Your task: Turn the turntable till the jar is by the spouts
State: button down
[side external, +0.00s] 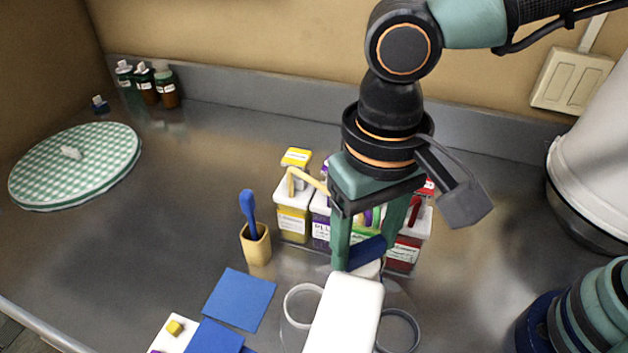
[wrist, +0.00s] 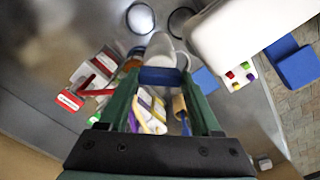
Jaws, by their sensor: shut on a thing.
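My gripper (side external: 364,254) stands over the middle of the counter, pointing down, its two green fingers shut on a blue piece (side external: 369,251). In the wrist view the blue piece (wrist: 160,76) spans the fingertips, with a pale rounded part (wrist: 160,48) just beyond it; I cannot tell whether they are joined. My gripper is well away from this disc. I cannot pick out the jar or the spouts with certainty.
Small labelled buckets, one yellow (side external: 293,212) and one red (side external: 408,243), stand around and behind my gripper. A tan cup (side external: 256,244) holds a blue-handled tool. A white block (side external: 346,312) stands in front. Bottles (side external: 165,86) stand back left. The left middle counter is clear.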

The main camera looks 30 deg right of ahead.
jog(key=shift+r, duration=0.15)
jog(key=shift+c, duration=0.4)
grip_release()
notch_tip(320, 180, up, 12)
jog(key=w+d+f+t, duration=0.2)
jog(key=d, duration=0.7)
jog(key=w+d+f+t, duration=0.1)
jog(key=w+d+f, duration=0.1)
jog(key=d, duration=0.8)
jog(key=w+d+f+t, duration=0.2)
jog(key=w+d+f, duration=0.1)
jog(key=d, duration=0.6)
jog(key=shift+w+d+t, duration=0.15)
jog(key=shift+d+t, duration=0.05)
jog(key=shift+t, duration=0.1)
